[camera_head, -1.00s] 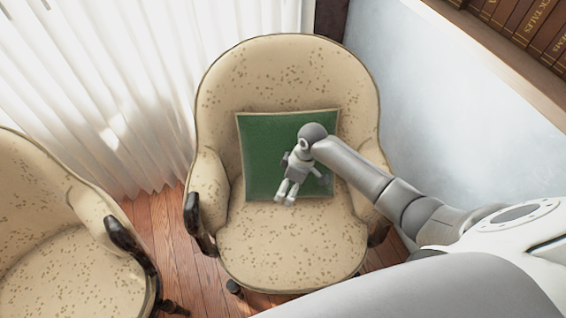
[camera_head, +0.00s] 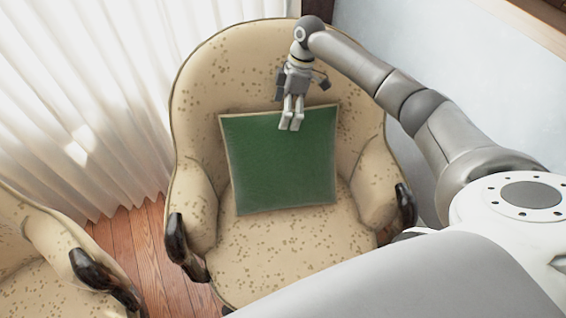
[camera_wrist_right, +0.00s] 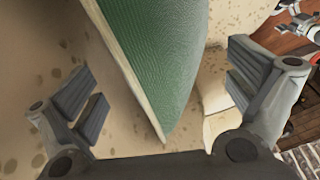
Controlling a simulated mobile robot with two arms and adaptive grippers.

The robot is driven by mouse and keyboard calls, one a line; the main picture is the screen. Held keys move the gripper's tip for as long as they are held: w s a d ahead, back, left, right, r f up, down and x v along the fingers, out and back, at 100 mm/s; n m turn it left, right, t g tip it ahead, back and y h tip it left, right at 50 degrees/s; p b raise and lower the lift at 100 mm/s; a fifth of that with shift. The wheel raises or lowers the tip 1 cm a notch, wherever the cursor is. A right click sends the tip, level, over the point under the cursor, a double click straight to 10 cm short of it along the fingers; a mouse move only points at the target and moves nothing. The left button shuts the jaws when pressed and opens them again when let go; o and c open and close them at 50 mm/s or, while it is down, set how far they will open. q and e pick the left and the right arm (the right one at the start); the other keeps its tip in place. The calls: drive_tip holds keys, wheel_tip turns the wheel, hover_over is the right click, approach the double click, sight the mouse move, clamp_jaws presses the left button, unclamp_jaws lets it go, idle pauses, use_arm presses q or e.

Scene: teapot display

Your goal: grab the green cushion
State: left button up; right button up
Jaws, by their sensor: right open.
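The green cushion (camera_head: 281,164) with a pale border leans against the backrest of the speckled beige armchair (camera_head: 268,253). My right gripper (camera_head: 291,123) is at the cushion's top edge in the head view, with its fingers pointing down and covering a small part of that edge. In the right wrist view the cushion (camera_wrist_right: 165,55) stands edge-on between the two spread fingers of the gripper (camera_wrist_right: 160,100), which is open. A gap shows between each finger and the cushion. My left gripper is not in view.
A second beige armchair (camera_head: 45,265) stands at the lower left. White curtains (camera_head: 75,95) hang behind it at the left. Wooden floor (camera_head: 145,255) shows between the chairs. A pale wall (camera_head: 470,70) is at the right, close to my arm.

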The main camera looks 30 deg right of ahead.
drive_tip(key=x, duration=0.6)
drive_tip(key=shift+f, duration=0.15)
drive_tip(key=shift+d, duration=0.15)
drive_tip(key=c, duration=1.5)
